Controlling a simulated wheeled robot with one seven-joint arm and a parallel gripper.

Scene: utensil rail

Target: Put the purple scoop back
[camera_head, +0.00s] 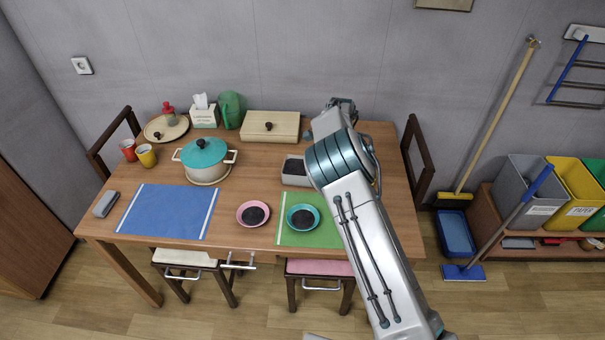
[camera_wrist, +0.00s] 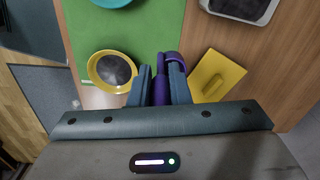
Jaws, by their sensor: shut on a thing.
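The purple scoop (camera_wrist: 160,86) is in my gripper (camera_wrist: 162,80), seen in the wrist view. My gripper is shut on it, with a finger on each side. A purple curved part shows at the fingertips, and the rest of the scoop is hidden by the fingers and gripper body. In the head view my arm covers the right part of the table, and neither the fingers nor the scoop can be made out there.
In the wrist view, a yellow bowl (camera_wrist: 110,71) with dark contents lies left of the fingers, and a yellow block-like item (camera_wrist: 216,76) lies right. A grey tray (camera_head: 285,179) and teal bowl (camera_head: 290,222) stand near my arm. A blue-barred rack (camera_head: 567,68) hangs on the right wall.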

